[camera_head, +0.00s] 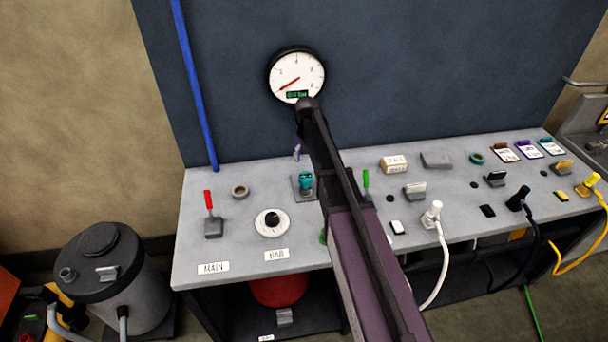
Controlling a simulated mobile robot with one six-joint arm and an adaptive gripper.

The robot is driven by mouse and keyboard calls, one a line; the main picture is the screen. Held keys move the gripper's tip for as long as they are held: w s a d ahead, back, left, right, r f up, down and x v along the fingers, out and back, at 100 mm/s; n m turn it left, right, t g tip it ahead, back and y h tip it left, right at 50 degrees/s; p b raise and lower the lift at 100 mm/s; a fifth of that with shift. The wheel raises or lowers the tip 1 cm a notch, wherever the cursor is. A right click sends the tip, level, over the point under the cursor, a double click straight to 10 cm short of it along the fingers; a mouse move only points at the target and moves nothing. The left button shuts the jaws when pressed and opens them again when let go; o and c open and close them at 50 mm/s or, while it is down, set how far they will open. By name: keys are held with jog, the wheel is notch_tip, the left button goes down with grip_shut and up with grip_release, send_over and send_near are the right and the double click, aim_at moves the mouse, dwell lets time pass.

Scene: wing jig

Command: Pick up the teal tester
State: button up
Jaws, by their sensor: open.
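The teal tester (305,182) stands upright in a small grey holder on the bench top, left of my arm. Its right side is close to the arm's edge in the picture. My arm reaches up from the bottom and bends near the gauge. My gripper (297,152) is mostly hidden behind the arm. Only a small grey-blue part shows, above and slightly left of the tester and apart from it in the picture. The gripper is open, and I see nothing held in it.
The grey bench (190,245) carries a red lever (209,202), a dial (272,222), a tan ring (240,191) and a green lever (366,181). A round gauge (297,76) hangs on the panel. White, black and yellow plugged cables are at right.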

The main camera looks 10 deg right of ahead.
aim_at(305, 176)
jog(key=shift+w+r, duration=0.1)
jog(key=shift+w, duration=0.15)
notch_tip(305, 176, down, 8)
jog(key=b, duration=0.7)
jog(key=shift+r+b, duration=0.2)
jog(key=shift+b, duration=0.15)
jog(key=shift+f+b, duration=0.5)
jog(key=shift+f, duration=0.05)
jog(key=shift+w+f+b, duration=0.1)
jog(key=shift+f+b, duration=2.5)
jog(key=c, duration=0.9)
